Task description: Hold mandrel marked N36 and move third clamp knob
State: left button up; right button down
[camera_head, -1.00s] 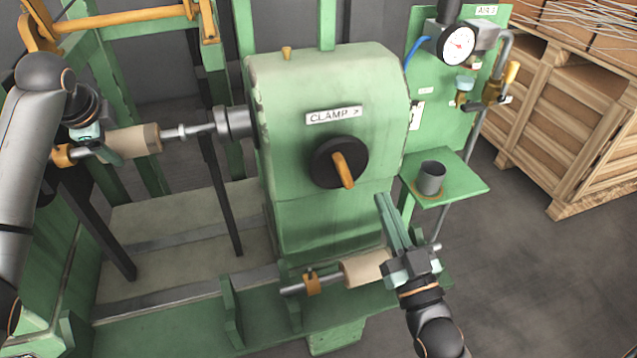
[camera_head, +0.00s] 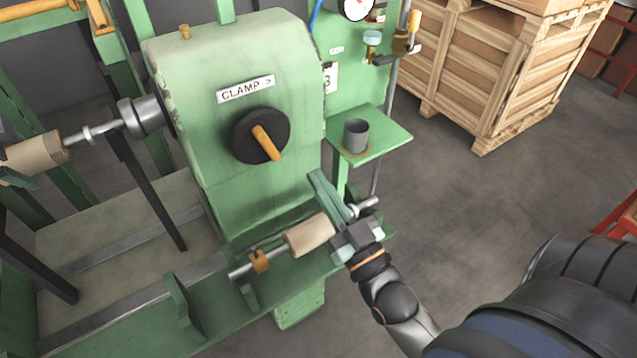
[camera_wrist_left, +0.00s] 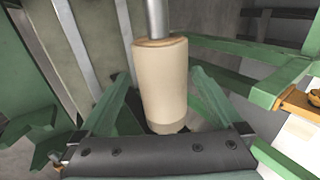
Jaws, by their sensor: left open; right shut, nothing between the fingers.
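The clamp knob (camera_head: 261,137) is a black disc with an orange handle, on the green housing under a "CLAMP >" label (camera_head: 246,89). The handle slants down to the right. A tan mandrel (camera_head: 35,152) on a steel shaft is at the left edge. In the left wrist view the tan mandrel (camera_wrist_left: 163,85) stands between the spread fingers of my left gripper (camera_wrist_left: 160,98). In the head view only part of my left gripper (camera_head: 18,178) shows. My right gripper (camera_head: 318,182) is shut and empty, below right of the knob, beside a lower tan mandrel (camera_head: 309,234). No N36 mark is readable.
A grey cup (camera_head: 355,135) stands on a small green shelf (camera_head: 385,138) right of the housing. A pressure gauge (camera_head: 357,6) is above. A wooden crate (camera_head: 490,75) stands at the back right. The floor (camera_head: 455,190) between shelf and crate is clear.

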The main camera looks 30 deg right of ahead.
pick_arm(q)
jog(key=b+v, duration=0.1)
jog(key=v, duration=1.1)
jog(key=shift+s+r, duration=0.15)
jog(key=shift+r, duration=0.1)
